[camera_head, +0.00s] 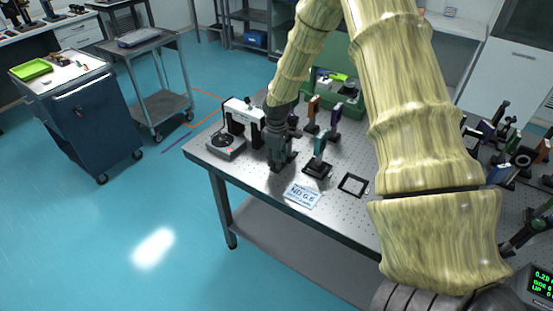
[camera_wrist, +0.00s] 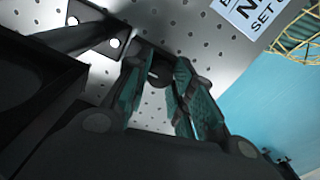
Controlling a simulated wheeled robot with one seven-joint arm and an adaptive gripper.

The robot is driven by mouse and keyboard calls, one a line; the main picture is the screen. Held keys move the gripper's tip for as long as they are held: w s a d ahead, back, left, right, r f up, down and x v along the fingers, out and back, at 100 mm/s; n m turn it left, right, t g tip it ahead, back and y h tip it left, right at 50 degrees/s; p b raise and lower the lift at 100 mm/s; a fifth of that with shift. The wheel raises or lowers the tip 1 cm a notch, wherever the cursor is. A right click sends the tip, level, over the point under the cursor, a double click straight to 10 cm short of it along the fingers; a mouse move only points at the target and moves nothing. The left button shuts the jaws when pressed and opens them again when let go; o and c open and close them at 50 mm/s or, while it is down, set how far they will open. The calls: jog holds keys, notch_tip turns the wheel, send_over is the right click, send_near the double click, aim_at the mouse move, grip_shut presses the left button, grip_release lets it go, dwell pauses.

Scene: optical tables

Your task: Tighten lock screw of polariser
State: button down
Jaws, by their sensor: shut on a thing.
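My gripper (camera_head: 281,166) is low over the near left part of the optical table (camera_head: 262,180). In the wrist view its teal-padded fingers (camera_wrist: 160,90) are closed around a small dark knob-like part (camera_wrist: 154,76), which looks like the lock screw. A dark mount (camera_wrist: 98,42) with bright screw heads stands beside the fingers at the left in the wrist view. It may belong to the polariser, but I cannot tell for sure. In the head view my gripper hides the part it holds.
A label card (camera_head: 302,195) and a black square frame (camera_head: 353,185) lie nearby. A black box with a dial (camera_head: 226,145) and a white device (camera_head: 243,110) stand left.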

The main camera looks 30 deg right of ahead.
jog(key=shift+s+f, duration=0.2)
jog(key=shift+s, duration=0.05)
jog(key=c, duration=1.2)
grip_release()
jog(key=shift+d, duration=0.1)
jog(key=shift+w+r, duration=0.1)
jog(key=shift+r, duration=0.1)
jog(key=shift+w+r, duration=0.15)
jog(key=shift+r, duration=0.35)
notch_tip(320, 180, up, 11)
jog(key=shift+f, duration=0.1)
